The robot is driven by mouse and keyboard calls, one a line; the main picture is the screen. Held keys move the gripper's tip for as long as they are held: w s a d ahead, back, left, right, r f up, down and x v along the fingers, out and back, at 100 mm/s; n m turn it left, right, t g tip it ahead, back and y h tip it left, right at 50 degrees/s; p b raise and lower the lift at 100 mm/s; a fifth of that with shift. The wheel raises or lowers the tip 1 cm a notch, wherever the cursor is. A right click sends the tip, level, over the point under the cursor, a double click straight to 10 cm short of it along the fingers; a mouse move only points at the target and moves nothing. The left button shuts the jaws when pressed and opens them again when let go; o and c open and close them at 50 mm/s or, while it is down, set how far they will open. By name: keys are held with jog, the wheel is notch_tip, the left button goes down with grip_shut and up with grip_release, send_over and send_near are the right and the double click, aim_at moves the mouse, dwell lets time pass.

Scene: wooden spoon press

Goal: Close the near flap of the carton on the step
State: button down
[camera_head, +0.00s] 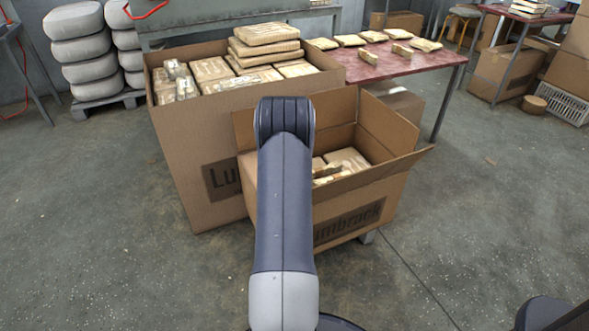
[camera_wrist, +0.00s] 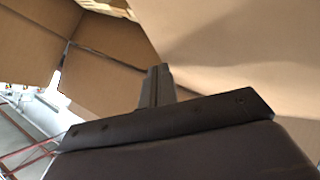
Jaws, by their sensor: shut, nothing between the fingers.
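The open carton (camera_head: 345,222) stands on a low step, of which a grey part (camera_head: 368,237) shows beneath it. It holds several wrapped packs (camera_head: 347,160). A flap (camera_head: 395,168) along its near right edge stands raised and tilted outward; my arm covers the left part of that side. My gripper is hidden behind my arm in the head view. In the wrist view my gripper (camera_wrist: 158,75) is shut and empty, with a large cardboard panel (camera_wrist: 235,45) close on its right and more cardboard (camera_wrist: 100,85) on its left. I cannot tell whether it touches either.
A bigger carton (camera_head: 195,170) full of packs stands close behind on the left. A red-topped table (camera_head: 390,62) with packs is behind the carton. Stacked white sacks (camera_head: 80,50) stand at the back left. The concrete floor (camera_head: 480,210) is clear on the right.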

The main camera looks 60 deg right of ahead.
notch_tip(320, 180, up, 11)
jog(key=p, duration=0.4)
jog(key=shift+p, duration=0.3)
notch_tip(320, 180, down, 11)
jog(key=b, duration=0.5)
jog(key=shift+f, duration=0.2)
